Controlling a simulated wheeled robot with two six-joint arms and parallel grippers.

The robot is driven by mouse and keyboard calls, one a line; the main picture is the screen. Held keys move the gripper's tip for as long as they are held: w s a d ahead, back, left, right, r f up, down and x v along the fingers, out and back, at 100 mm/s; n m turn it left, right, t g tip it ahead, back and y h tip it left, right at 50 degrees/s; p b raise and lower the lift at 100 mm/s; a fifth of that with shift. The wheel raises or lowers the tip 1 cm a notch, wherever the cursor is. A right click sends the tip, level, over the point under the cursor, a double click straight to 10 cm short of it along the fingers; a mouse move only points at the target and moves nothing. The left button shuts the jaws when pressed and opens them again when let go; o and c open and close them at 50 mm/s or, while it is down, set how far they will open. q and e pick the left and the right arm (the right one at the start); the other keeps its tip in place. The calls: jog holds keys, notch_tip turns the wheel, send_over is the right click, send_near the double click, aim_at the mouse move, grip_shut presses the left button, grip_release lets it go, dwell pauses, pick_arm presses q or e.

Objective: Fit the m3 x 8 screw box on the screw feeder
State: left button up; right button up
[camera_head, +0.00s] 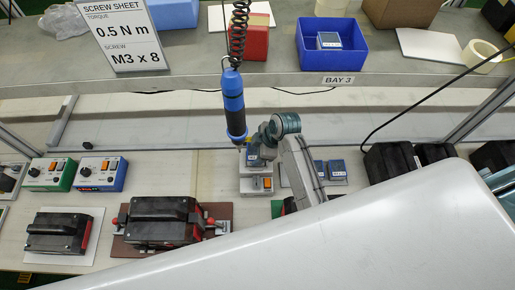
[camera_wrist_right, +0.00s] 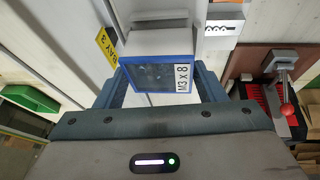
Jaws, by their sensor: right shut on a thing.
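My right gripper (camera_head: 262,146) is shut on the M3 x 8 screw box (camera_wrist_right: 163,74), a blue-edged box with a dark top and a white "M3 x 8" label. In the wrist view the box sits between the two fingers (camera_wrist_right: 163,92). In the head view the box (camera_head: 254,158) is at the upper part of the grey screw feeder (camera_head: 256,196), which has an orange switch. I cannot tell whether box and feeder touch. The gripper partly hides both. My left gripper is in neither view.
A blue screwdriver (camera_head: 233,105) hangs on a coiled cord just left of the gripper. More small blue boxes (camera_head: 337,169) stand right of the feeder. A blue bin (camera_head: 332,58) holding a box is on the shelf. A dark device (camera_head: 165,218) sits in a fixture at left.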

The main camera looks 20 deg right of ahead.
jog(key=shift+f, duration=0.7)
dwell(0.9)
jog(key=o, duration=1.1)
jog(key=shift+o, duration=0.3)
jog(key=shift+o, duration=0.8)
jog(key=shift+r, duration=3.55)
